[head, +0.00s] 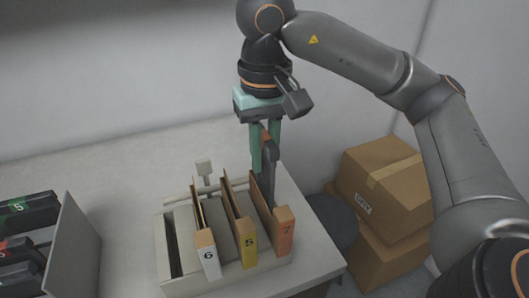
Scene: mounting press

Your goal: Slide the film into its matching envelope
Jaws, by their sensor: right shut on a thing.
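My right gripper (265,145) points down from above, shut on a dark film (268,175) with an orange mark near its top. The film hangs upright at the orange-tabbed envelope marked 7 (284,231), the rightmost of three. Its lower part is hidden at that envelope; I cannot tell how deep it sits inside. The envelope with a yellow tab marked 5 (247,236) is in the middle, and the white-tabbed one marked 6 (208,256) is on the left. My left gripper is out of view.
The envelopes stand in a pale rack (185,283) on a light table (130,180). A grey holder (75,250) at the left has dark films, one with a green 5 (18,206). Cardboard boxes (385,180) stand beyond the table's right edge, near a dark round object (332,222).

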